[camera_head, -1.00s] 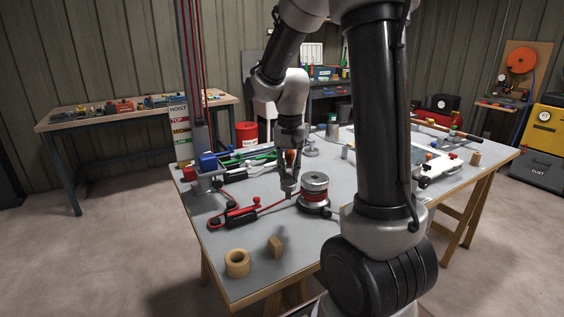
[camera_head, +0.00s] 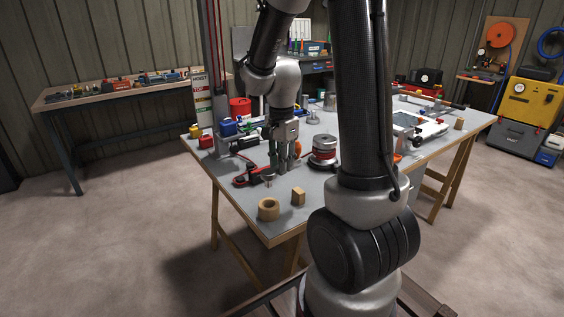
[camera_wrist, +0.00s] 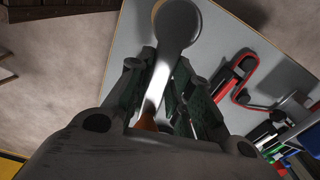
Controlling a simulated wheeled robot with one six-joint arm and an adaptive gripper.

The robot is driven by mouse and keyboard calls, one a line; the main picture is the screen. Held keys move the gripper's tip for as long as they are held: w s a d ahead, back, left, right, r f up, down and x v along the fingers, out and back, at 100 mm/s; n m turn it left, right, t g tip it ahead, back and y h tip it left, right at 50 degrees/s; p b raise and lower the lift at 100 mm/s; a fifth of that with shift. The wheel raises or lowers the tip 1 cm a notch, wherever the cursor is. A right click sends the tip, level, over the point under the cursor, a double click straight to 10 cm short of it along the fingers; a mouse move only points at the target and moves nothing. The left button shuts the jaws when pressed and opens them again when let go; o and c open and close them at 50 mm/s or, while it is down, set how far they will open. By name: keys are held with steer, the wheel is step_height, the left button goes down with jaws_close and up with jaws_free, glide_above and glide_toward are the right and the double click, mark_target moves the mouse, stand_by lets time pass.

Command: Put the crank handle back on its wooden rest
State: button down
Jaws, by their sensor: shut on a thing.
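The crank handle (camera_wrist: 170,62) is a grey metal arm with a rounded end and an orange part near my palm. In the wrist view it lies between my fingers, its round end reaching past the fingertips. My gripper (camera_head: 284,168) is shut on it, over the near-left part of the grey table (camera_head: 230,185). In the head view the handle is mostly hidden by the fingers. A small wooden block (camera_head: 298,197) stands near the front edge beside a wooden ring (camera_head: 268,209); I cannot tell which is the rest. The ring shows partly behind the handle's end in the wrist view.
A red-handled tool (camera_head: 250,178) lies just left of my gripper. A metal spool with a red band (camera_head: 323,154) stands to its right. A blue vice-like device (camera_head: 229,128) and other tools lie behind. The front-left table corner has some bare room.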

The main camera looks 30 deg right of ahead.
steer(key=shift+f, duration=2.3)
steer(key=shift+f, duration=0.5)
steer(key=shift+f, duration=0.35)
steer(key=shift+f, duration=1.4)
stand_by(1.1)
steer(key=c, duration=1.2)
jaws_free()
steer(key=shift+o, duration=0.2)
